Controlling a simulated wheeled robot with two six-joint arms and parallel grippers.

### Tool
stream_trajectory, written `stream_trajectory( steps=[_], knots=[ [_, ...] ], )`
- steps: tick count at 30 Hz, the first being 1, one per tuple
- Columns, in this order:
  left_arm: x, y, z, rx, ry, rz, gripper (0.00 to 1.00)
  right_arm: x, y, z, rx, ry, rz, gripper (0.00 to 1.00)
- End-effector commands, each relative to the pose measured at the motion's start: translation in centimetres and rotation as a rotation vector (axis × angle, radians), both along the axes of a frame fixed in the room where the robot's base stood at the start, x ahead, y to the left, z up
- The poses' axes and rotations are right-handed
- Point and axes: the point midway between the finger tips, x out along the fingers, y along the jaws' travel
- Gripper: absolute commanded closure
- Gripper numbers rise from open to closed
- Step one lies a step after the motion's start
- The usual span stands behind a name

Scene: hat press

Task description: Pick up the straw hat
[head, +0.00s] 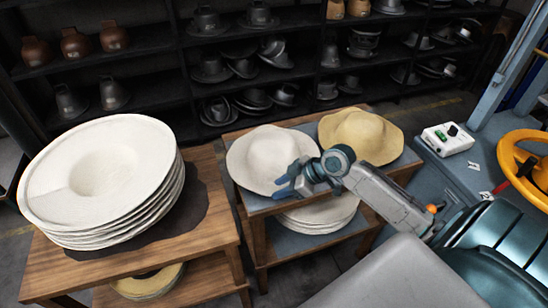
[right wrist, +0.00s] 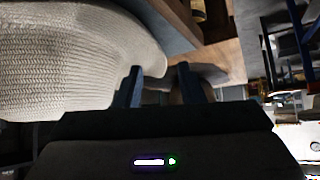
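A pale cream hat (head: 270,158) with a wide brim lies crown up on the middle wooden table. A yellow straw hat (head: 360,136) lies to its right, also crown up. My right gripper (head: 283,186) is over the front right brim of the cream hat, its blue fingers pointing left. In the right wrist view the two fingers (right wrist: 160,88) stand apart, with a woven pale brim (right wrist: 75,60) at the left, its edge reaching behind the left finger. I cannot tell whether the fingers touch the brim. My left gripper is not in view.
A stack of wide pale hats (head: 105,170) stands on the left wooden table (head: 205,232). More pale hats (head: 318,214) lie on the middle table's lower shelf. A white control box (head: 447,138) and a yellow wheel (head: 525,165) are at the right. Dark shelves (head: 150,75) line the back.

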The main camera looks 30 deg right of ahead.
Motion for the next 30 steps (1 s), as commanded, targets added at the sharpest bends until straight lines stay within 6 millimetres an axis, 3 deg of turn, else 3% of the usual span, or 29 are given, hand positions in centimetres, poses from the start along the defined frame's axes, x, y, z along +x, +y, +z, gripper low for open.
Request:
stream_trajectory(
  steps=[15, 25, 30],
  knots=[
    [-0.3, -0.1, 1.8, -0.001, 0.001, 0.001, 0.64, 2.4, 2.7, -3.0, 0.003, 0.001, -0.001, 0.65],
    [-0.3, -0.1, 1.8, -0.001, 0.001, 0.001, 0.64, 2.6, 2.9, -3.4, 0.0, 0.0, 0.0, 0.65],
    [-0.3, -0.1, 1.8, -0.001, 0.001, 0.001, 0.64, 2.6, 2.9, -3.4, 0.0, 0.0, 0.0, 0.98]
  ],
)
